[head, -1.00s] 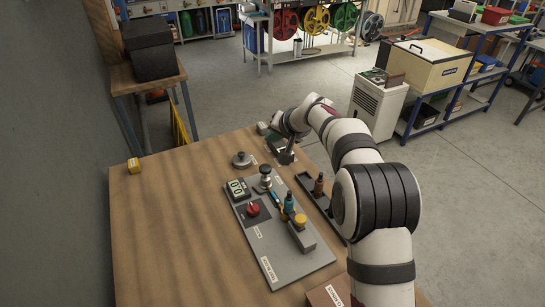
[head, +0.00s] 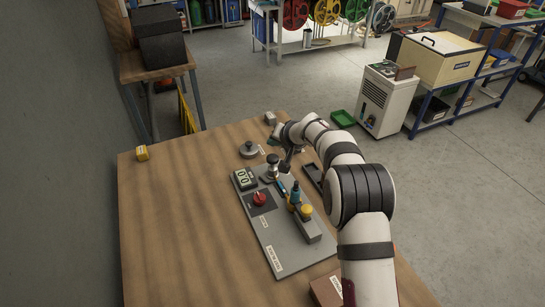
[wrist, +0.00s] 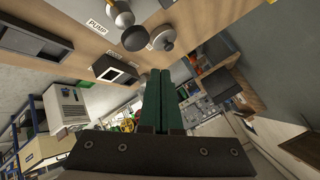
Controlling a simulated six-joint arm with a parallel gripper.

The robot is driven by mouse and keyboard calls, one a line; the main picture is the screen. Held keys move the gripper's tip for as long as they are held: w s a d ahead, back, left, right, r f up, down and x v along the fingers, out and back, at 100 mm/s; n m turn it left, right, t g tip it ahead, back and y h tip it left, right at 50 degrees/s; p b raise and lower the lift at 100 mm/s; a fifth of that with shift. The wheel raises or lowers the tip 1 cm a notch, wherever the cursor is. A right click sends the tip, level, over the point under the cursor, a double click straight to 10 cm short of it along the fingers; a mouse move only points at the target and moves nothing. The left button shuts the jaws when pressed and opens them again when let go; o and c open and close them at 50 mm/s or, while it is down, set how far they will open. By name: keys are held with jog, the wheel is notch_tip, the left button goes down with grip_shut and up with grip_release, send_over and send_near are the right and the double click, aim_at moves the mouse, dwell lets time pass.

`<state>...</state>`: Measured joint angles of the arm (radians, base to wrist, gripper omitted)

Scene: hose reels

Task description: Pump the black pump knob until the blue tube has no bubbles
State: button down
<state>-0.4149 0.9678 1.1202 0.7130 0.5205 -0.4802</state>
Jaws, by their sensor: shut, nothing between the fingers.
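The pump has a black knob (head: 272,159) on a silver stem and stands at the far end of a grey panel (head: 275,232). In the wrist view the black knob (wrist: 135,38) shows near the top, close to a PUMP label. A small blue tube (head: 283,187) lies on the panel in front of the pump; bubbles in it are too small to tell. My gripper (head: 286,167) is just right of the pump, apart from the knob as far as I can see. Its green fingers (wrist: 162,100) are shut together and empty in the wrist view.
The panel also holds a display (head: 244,178), a red knob (head: 260,199), a teal bottle (head: 294,194) and a yellow knob (head: 306,210). A grey round weight (head: 248,151) lies beyond it. A dark tray (head: 312,175) is to the right.

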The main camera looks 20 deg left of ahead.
aim_at(272, 158)
jog(key=shift+f, duration=1.5)
dwell(0.8)
jog(key=shift+f, duration=0.4)
jog(key=shift+f, duration=1.35)
dwell(1.1)
jog(key=shift+r, duration=1.75)
jog(key=shift+r, duration=2.5)
